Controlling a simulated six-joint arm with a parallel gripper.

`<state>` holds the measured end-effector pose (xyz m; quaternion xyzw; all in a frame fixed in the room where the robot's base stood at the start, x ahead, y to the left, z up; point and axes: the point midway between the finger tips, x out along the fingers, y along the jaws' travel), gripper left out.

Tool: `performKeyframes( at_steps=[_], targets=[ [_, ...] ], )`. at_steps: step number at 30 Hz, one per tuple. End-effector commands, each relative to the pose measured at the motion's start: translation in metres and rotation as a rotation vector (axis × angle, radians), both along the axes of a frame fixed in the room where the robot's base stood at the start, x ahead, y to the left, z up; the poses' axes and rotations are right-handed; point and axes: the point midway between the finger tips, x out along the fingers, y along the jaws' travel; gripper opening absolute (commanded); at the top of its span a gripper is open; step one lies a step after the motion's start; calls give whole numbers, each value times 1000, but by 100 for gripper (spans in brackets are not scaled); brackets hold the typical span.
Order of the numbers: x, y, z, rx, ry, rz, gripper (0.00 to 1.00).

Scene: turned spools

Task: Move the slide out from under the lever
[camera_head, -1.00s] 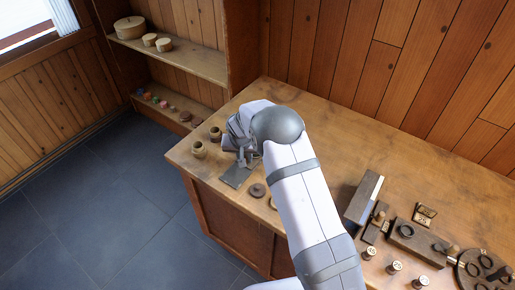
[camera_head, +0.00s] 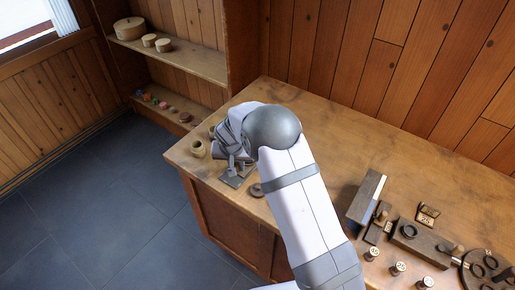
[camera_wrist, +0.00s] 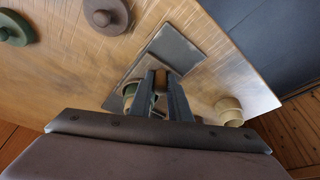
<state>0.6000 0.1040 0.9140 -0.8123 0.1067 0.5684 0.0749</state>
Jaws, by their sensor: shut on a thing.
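My gripper (camera_head: 236,168) is over a flat grey plate (camera_head: 231,181) near the table's front left edge. In the wrist view its two fingers (camera_wrist: 161,76) are shut on a small brown wooden piece (camera_wrist: 160,84), mostly hidden between them. The plate (camera_wrist: 174,46) lies flat on the table beneath and beyond the fingertips. I cannot tell for sure which parts are the slide and the lever. A dark wooden block (camera_head: 428,243) with a ring and a peg stands at the right of the table, away from my gripper.
A brown disc (camera_head: 257,190) lies to the right. Several numbered pegs (camera_head: 398,268) and a round dark board (camera_head: 484,270) stand at far right. The middle table is clear.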

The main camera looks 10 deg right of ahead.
Motion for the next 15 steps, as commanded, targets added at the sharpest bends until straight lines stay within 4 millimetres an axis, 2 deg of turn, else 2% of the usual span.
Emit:
performKeyframes(
  at_steps=[15],
  targets=[
    [-16,17,-1,0,-1,1,4]
  ],
)
